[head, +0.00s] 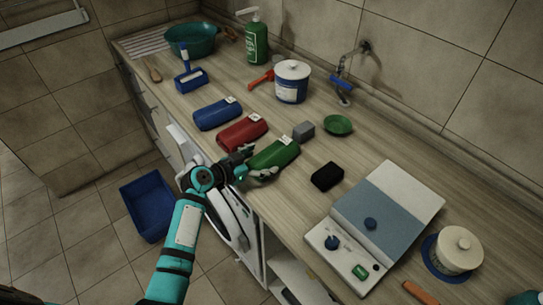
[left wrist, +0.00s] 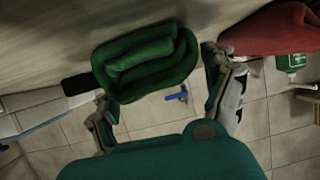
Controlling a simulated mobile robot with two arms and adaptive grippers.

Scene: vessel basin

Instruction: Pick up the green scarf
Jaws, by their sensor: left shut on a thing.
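The green scarf (head: 277,152) is a rolled bundle with a pale tag, at the front edge of the wooden counter in the head view. In the left wrist view its coiled end (left wrist: 146,62) sits between my fingers. My left gripper (head: 252,164) comes in from the front and is shut on the scarf's near end. The same gripper (left wrist: 160,76) shows a finger on each side of the roll. I cannot tell whether the scarf is clear of the counter. My right gripper is not in view.
A red roll (head: 242,133) lies close left of the scarf, with a blue roll (head: 217,114) beyond it. A grey block (head: 304,131), a green dish (head: 338,125) and a black block (head: 327,177) are nearby. A scale-like device (head: 405,195) stands at right.

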